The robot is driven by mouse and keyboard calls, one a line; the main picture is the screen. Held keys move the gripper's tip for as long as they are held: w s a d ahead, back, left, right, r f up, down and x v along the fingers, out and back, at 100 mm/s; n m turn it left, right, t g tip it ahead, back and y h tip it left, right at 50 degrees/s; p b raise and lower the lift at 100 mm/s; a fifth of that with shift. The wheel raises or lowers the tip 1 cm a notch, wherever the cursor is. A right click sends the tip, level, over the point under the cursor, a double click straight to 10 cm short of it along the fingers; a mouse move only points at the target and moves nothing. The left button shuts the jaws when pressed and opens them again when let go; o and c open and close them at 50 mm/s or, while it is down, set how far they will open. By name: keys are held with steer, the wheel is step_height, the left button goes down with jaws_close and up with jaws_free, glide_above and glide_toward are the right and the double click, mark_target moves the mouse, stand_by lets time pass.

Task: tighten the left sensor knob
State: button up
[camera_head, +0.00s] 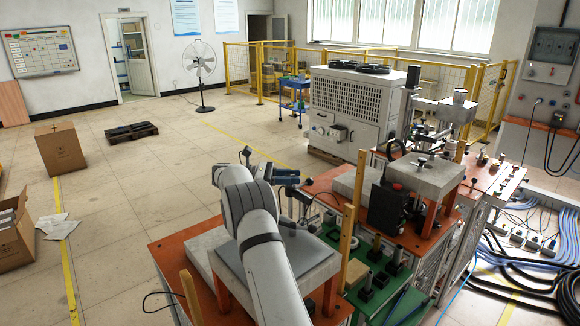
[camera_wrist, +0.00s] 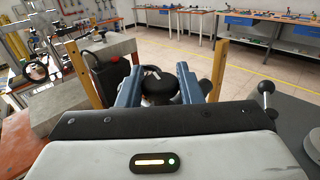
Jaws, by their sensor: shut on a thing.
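My gripper (camera_wrist: 159,84) shows in the wrist view with two blue-grey fingers, one on each side of a round black knob (camera_wrist: 157,87). It is shut on this knob, which has a pale mark on its top. The knob's lower part and mount are hidden behind the gripper body. In the head view my gripper (camera_head: 286,177) is small, beyond my white arm, above the orange-topped bench. The held knob cannot be made out clearly there. I cannot tell how tight the knob is.
A black ball-ended lever (camera_wrist: 267,90) stands right of my gripper. Wooden posts (camera_wrist: 82,74) (camera_wrist: 218,70) rise on both sides. A black box (camera_head: 387,207) and a grey block on orange legs stand to the right in the head view. Open floor lies left of the bench.

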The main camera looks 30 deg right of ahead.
mark_target(290, 175)
stand_by(0.3)
steer(key=o, duration=0.9)
step_height(290, 175, up, 10)
steer(key=shift+b, duration=0.4)
